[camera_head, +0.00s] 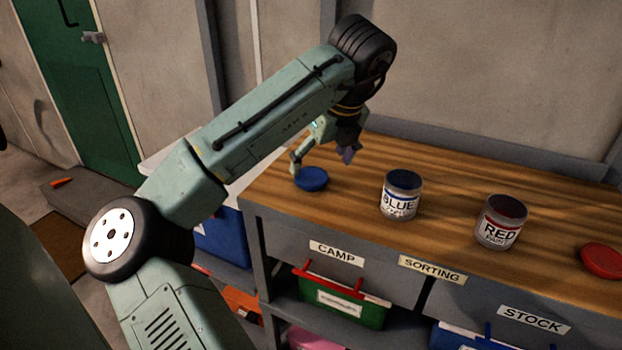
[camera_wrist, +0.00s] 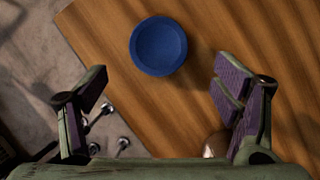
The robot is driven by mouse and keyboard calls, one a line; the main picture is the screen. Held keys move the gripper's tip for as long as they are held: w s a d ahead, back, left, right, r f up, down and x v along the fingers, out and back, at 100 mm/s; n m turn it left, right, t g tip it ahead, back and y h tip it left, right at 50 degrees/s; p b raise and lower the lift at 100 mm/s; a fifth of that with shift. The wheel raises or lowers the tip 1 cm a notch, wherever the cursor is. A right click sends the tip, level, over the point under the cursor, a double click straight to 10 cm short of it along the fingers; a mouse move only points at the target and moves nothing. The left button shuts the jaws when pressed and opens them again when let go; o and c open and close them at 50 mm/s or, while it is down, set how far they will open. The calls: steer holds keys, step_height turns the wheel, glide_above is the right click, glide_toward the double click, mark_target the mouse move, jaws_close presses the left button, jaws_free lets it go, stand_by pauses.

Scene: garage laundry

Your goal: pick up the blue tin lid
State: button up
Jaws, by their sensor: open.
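The blue tin lid (camera_head: 312,179) lies flat on the wooden worktop near its left end. In the wrist view the lid (camera_wrist: 158,46) is a round blue disc with a raised rim, ahead of and between the two fingers. My gripper (camera_head: 322,160) is above and close to the lid in the head view. In the wrist view my gripper (camera_wrist: 165,95) is open, its purple-padded fingers wide apart with nothing between them. The exact height over the lid is hard to tell.
A tin labelled BLUE (camera_head: 401,195) stands right of the lid. A tin labelled RED (camera_head: 501,222) and a red lid (camera_head: 602,261) are farther right. The worktop's left edge (camera_head: 247,197) is close to the blue lid. The worktop behind the tins (camera_head: 470,170) is clear.

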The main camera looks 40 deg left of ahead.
mark_target(312, 177)
steer(key=x, duration=0.2)
steer(key=p+x, duration=0.1)
steer(key=x, duration=0.1)
steer(key=shift+a, duration=0.3)
steer(key=shift+a+f, duration=0.2)
steer(key=shift+f, duration=0.4)
steer(key=shift+c, duration=0.3)
steer(key=c, duration=0.8)
